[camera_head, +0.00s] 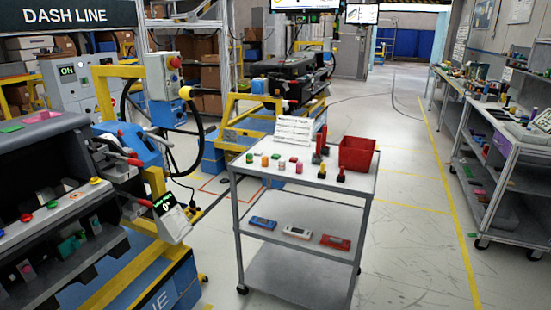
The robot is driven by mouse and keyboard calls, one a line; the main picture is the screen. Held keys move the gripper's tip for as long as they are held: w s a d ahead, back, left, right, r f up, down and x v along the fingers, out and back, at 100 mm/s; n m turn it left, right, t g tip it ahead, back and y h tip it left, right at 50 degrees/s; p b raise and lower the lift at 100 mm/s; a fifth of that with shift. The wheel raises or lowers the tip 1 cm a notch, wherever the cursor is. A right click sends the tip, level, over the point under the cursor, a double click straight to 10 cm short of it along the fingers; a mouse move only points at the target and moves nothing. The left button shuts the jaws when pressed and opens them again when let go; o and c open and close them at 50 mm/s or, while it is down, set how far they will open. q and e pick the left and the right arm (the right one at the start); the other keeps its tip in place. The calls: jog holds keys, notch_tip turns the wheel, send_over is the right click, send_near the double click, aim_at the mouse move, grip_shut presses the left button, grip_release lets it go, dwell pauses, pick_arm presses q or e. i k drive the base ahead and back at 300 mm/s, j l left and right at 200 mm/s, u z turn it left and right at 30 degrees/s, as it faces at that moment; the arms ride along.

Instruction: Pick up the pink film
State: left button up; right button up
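A flat, thin pink piece (43,117), which looks like the pink film, lies on top of the dark dashboard module (60,140) at the left. A similar green piece (12,128) lies on the module to its left. A smaller pinkish item (27,269) sits low in the module's front, too small to make out. Neither of my grippers shows in the head view, so their state and distance from the film cannot be seen.
A blue-and-yellow fixture (150,265) holds the module. A loaded workbench (510,150) lines the right. The floor between cart and workbench is clear.

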aim_at(44, 115)
jog(key=u, duration=1.3)
